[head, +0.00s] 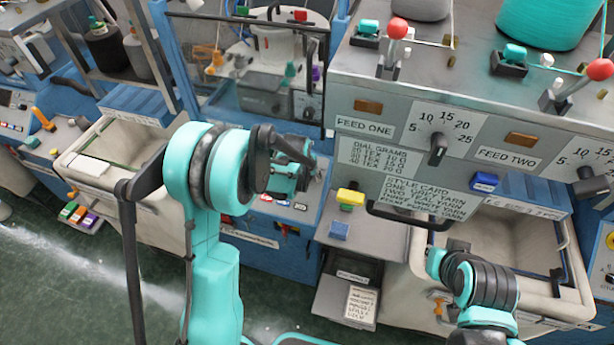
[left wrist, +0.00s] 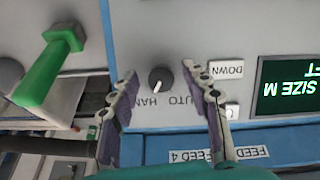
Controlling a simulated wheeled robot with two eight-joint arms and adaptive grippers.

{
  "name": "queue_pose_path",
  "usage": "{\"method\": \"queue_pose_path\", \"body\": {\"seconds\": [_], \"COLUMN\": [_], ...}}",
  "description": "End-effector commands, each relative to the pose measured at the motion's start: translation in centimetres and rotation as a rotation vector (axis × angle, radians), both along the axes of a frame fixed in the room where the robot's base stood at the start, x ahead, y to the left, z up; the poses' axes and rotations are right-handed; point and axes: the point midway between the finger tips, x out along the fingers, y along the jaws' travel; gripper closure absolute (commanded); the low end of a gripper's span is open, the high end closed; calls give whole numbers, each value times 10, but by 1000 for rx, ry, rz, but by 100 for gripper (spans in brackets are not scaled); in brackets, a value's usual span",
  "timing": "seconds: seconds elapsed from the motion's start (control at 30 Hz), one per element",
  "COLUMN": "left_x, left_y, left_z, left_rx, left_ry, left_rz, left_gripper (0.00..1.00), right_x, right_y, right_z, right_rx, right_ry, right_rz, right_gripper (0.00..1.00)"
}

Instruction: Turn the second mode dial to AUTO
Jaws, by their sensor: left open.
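In the left wrist view a small round dark mode dial (left wrist: 160,79) with a pale pointer mark sits on a light grey panel. The mark points down in the picture and slightly left. Lettering for AUTO and HAND lies just below the dial, partly hidden by the fingers. My left gripper (left wrist: 168,88) is open, with one finger on each side of the dial and visible gaps between. In the head view my left wrist hides the dial, and the left gripper's fingers cannot be made out. Part of my right arm shows at lower right; its gripper does not show clearly.
A green lever (left wrist: 50,65) stands out left of the dial, and a lit SIZE display (left wrist: 286,86) is to the right. In the head view, a FEED ONE dial (head: 438,150), red-knobbed levers (head: 398,28) and a yellow block (head: 350,197) are right of my left arm.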

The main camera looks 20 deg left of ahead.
Motion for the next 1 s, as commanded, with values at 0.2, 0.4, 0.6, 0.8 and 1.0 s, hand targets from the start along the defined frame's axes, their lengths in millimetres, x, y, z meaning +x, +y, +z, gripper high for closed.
{"method": "queue_pose_path", "body": {"seconds": [0.2, 0.4, 0.6, 0.8, 1.0], "left_x": [0, 0, 0, 0, 0], "left_y": [0, 0, 0, 1, 2], "left_z": [0, 1, 0, -1, -2], "left_rx": [0, 0, -10, -59, -150], "left_ry": [0, 0, 0, 1, 4], "left_rz": [0, 0, 13, 75, 192], "left_gripper": [77, 100, 100, 100, 100], "right_x": [0, 0, 0, 0, 0], "right_y": [0, 0, 0, 0, 0], "right_z": [0, 0, -2, -8, -20], "right_rx": [0, 0, 0, 0, 0], "right_ry": [0, 0, 0, 0, 0], "right_rz": [0, 0, 0, 0, 0], "right_gripper": [100, 100, 100, 100, 100]}}
